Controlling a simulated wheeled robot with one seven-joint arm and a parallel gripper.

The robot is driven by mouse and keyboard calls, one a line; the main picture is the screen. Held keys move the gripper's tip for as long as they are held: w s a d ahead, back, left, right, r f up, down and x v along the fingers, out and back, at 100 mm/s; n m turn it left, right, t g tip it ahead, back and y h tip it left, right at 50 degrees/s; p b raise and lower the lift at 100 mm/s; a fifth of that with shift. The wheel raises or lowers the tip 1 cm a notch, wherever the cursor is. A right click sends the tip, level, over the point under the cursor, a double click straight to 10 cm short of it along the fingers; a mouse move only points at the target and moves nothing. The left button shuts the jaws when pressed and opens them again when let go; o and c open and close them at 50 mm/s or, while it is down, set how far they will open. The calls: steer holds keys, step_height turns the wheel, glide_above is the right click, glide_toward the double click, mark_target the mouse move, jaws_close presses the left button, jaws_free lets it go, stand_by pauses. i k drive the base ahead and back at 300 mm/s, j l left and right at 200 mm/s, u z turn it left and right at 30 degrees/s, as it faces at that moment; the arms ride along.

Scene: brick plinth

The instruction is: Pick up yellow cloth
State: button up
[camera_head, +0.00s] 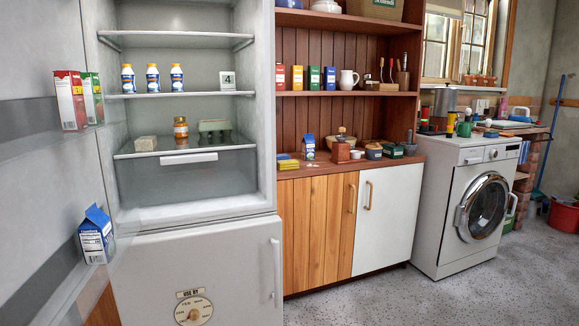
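A small flat yellow item (289,164), which looks like the yellow cloth, lies at the left end of the wooden counter, close to the open fridge. Something blue (283,157) lies against it at the back; at this size I cannot tell whether one rests on the other. My gripper is not in view.
A washing machine (467,205) stands right. The speckled floor (400,300) in front is clear.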

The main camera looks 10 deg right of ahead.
mark_target(288, 164)
steer(key=i+l, duration=0.25)
steer(key=i, duration=0.2)
steer(key=i+l, duration=0.25)
steer(key=i, duration=0.2)
